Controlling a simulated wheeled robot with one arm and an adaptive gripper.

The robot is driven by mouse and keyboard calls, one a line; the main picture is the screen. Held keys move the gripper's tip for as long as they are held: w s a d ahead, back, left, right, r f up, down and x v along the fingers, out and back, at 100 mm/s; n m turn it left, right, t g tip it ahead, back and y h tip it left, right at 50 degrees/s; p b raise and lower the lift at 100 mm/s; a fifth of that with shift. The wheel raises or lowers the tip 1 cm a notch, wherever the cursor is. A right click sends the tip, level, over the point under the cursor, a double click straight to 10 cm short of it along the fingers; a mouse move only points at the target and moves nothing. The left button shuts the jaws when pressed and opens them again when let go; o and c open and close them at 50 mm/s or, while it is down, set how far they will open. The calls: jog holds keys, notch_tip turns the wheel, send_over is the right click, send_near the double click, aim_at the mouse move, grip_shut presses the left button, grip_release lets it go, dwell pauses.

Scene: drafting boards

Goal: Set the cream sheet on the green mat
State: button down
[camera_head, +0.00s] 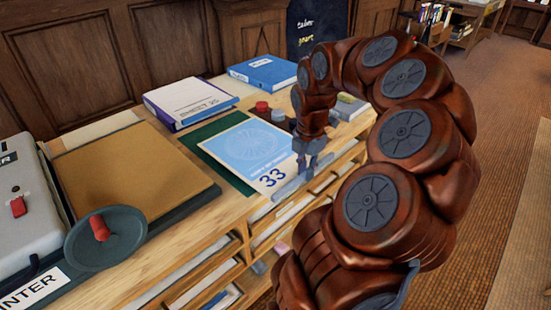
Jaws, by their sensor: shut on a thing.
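A pale sheet (243,151) with a cream-white margin, a light blue printed panel and the number 33 lies over the green mat (195,142). The mat shows along the sheet's left and far sides. The sheet's near right part reaches toward the counter's front edge. My gripper (308,166) is at the sheet's right corner, pointing down, and is shut on the sheet's edge. The fingertips are small and partly hidden in shadow. I cannot tell whether the sheet rests flat on the mat or is a little above it.
A white-and-blue binder (190,102) and a blue binder (263,72) lie behind the mat. Red and grey round pots (263,107) stand beside it. A tan board (130,165) and a grey machine with a handwheel (105,237) are at left. Open shelves (210,268) face the front.

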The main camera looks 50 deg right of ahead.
aim_at(278, 160)
jog(key=w, duration=1)
jog(key=shift+w+d+p, duration=0.15)
jog(key=shift+w+p, duration=0.1)
jog(key=shift+p, duration=0.15)
jog(key=shift+f, duration=1.75)
jog(key=c, duration=1.2)
grip_release()
jog(key=shift+o, duration=0.2)
notch_tip(278, 160, up, 12)
